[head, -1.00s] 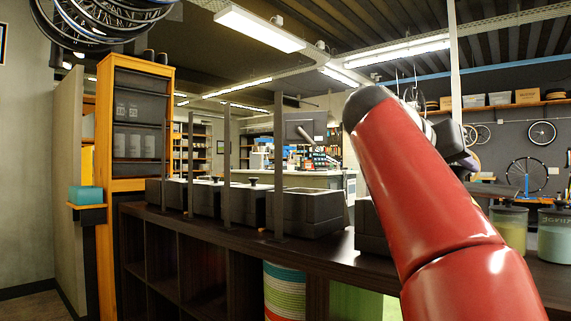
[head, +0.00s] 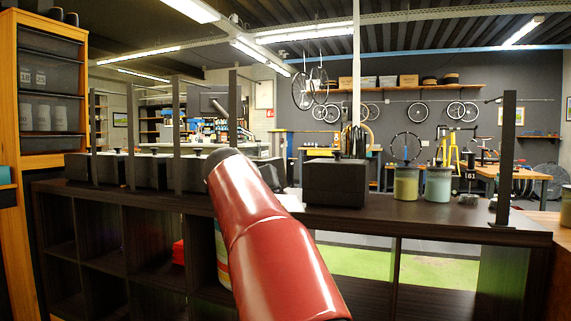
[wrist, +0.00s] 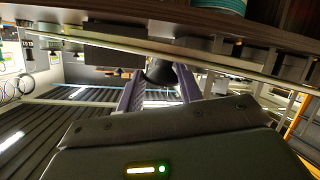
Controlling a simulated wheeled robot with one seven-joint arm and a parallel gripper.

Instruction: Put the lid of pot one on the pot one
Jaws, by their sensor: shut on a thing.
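My gripper (wrist: 158,82) shows in the wrist view with its two purple-grey fingers shut on a black knob, which I take as the handle of the lid (wrist: 160,71). The rest of the lid is hard to make out in this view. In the head view my red arm hides the gripper and the lid. Dark box-shaped pots stand in a row on the dark counter: one pot (head: 335,183) right of my arm has a knobbed lid on it. Another pot (head: 190,174) is partly hidden by my arm. I cannot tell which is pot one.
The dark shelf counter (head: 460,213) runs across the view, with thin upright posts (head: 507,155) along it. A yellowish jar (head: 405,184) and a pale green jar (head: 438,185) stand right of the lidded pot.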

